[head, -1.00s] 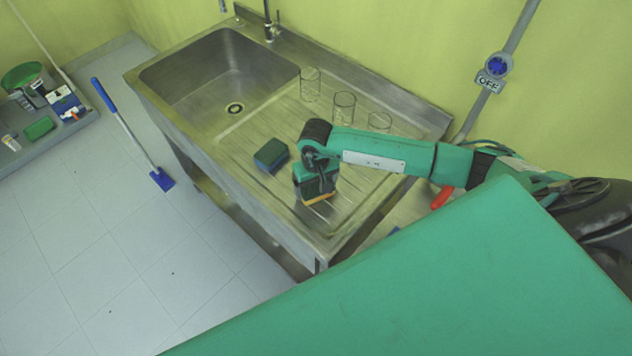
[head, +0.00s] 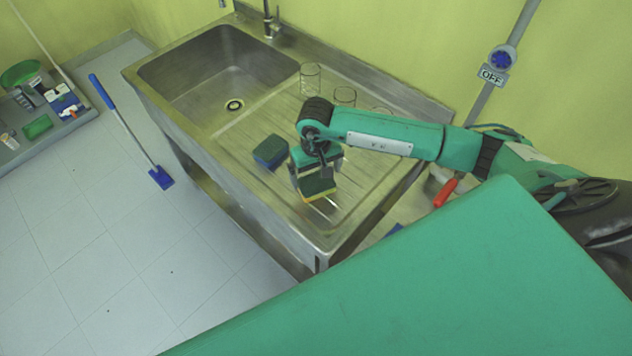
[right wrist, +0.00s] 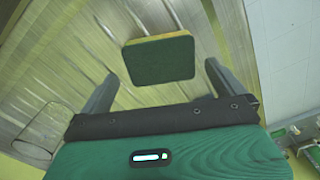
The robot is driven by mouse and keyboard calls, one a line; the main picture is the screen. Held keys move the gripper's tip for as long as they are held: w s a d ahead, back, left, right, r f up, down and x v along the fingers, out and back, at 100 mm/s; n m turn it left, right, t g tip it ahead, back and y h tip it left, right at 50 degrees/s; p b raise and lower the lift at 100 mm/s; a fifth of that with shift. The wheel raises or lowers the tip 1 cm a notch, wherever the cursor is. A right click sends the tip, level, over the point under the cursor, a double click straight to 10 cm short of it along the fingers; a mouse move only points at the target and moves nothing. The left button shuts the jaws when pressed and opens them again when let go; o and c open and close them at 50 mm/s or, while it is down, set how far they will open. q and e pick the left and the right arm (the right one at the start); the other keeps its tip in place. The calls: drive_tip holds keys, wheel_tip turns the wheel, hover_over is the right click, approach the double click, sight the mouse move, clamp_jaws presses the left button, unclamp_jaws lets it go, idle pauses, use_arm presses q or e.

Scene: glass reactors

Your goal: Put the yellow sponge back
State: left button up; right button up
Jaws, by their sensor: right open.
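The yellow sponge (head: 318,188), with a dark green top and a yellow side, sits on the ribbed steel drainboard (head: 240,160) near its front edge. It also shows in the right wrist view (right wrist: 160,60), beyond the fingertips and between their lines. My right gripper (head: 314,173) is open and empty, pointing down above and just behind the sponge; its two fingers show in the right wrist view (right wrist: 161,72) with a gap on either side of the sponge. My left gripper is in neither view.
A blue sponge with a green top (head: 270,152) lies close left of the gripper. Several glasses (head: 311,79) stand at the back of the drainboard. The sink basin (head: 205,80) is to the left.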

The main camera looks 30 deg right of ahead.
sight(316, 182)
wheel_tip(316, 182, up, 8)
drive_tip(key=b, duration=0.2)
drive_tip(key=shift+b, duration=0.35)
